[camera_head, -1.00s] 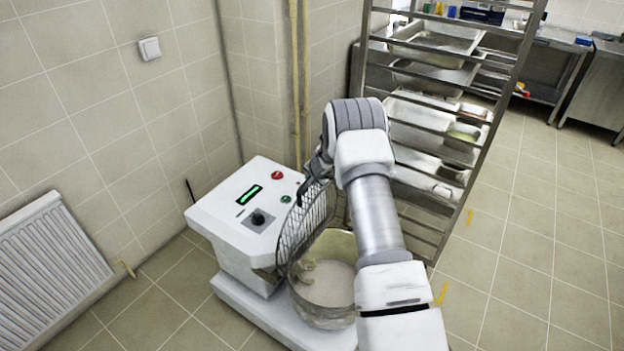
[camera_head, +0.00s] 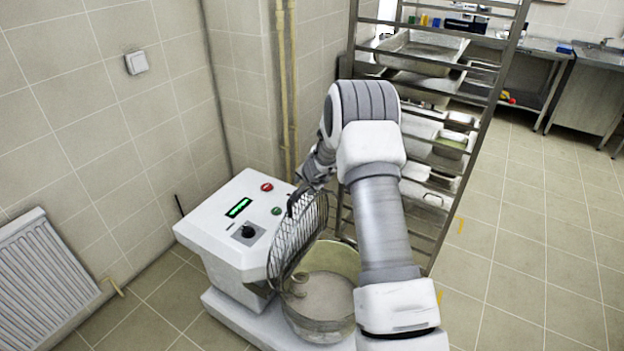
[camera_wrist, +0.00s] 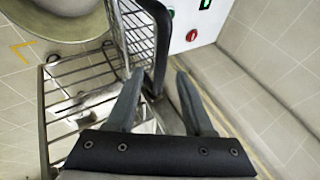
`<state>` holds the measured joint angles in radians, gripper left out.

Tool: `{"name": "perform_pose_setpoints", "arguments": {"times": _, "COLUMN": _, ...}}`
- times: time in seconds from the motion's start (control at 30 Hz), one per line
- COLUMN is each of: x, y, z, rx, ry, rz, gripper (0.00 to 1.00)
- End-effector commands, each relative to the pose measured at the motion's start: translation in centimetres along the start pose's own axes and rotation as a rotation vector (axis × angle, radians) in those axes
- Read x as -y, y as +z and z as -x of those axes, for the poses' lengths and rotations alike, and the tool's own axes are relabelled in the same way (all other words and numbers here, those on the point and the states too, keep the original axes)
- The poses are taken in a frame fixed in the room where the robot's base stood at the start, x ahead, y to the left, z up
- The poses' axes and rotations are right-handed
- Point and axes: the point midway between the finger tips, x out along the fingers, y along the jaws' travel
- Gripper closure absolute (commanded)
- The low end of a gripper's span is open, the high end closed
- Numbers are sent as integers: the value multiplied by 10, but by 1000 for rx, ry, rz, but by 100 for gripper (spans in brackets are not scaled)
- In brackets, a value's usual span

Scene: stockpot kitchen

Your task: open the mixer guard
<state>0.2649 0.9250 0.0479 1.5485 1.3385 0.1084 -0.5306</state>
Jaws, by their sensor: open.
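The mixer (camera_head: 225,235) is a white machine with a green display, standing on the floor by the tiled wall. Its wire guard (camera_head: 298,240) stands up steeply, swung off the bowl (camera_head: 325,290), whose top is largely uncovered. My gripper (camera_head: 312,180) is at the guard's upper edge, partly hidden by my arm. In the wrist view the jaws of my gripper (camera_wrist: 160,75) are open. The guard's black handle (camera_wrist: 162,40) runs down between or just beyond the fingers; contact cannot be told. The guard's mesh (camera_wrist: 135,30) and the bowl (camera_wrist: 65,18) show at the upper left.
A metal rack (camera_head: 487,110) with trays stands close behind my arm at the right. A radiator (camera_head: 42,275) is on the left wall, and yellow pipes (camera_head: 287,90) run up the corner. Open tiled floor (camera_head: 540,250) lies to the right.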

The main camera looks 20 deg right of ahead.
Motion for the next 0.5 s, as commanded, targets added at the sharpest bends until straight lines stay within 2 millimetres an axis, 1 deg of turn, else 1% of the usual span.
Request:
{"name": "perform_pose_setpoints", "arguments": {"times": 0.1, "x": 0, "y": 0, "z": 20, "rx": -1, "ry": -1, "rz": 2, "gripper": 48}}
{"name": "perform_pose_setpoints", "arguments": {"times": 0.5, "x": 1, "y": 0, "z": 90, "rx": -1, "ry": -2, "rz": 2, "gripper": 48}}
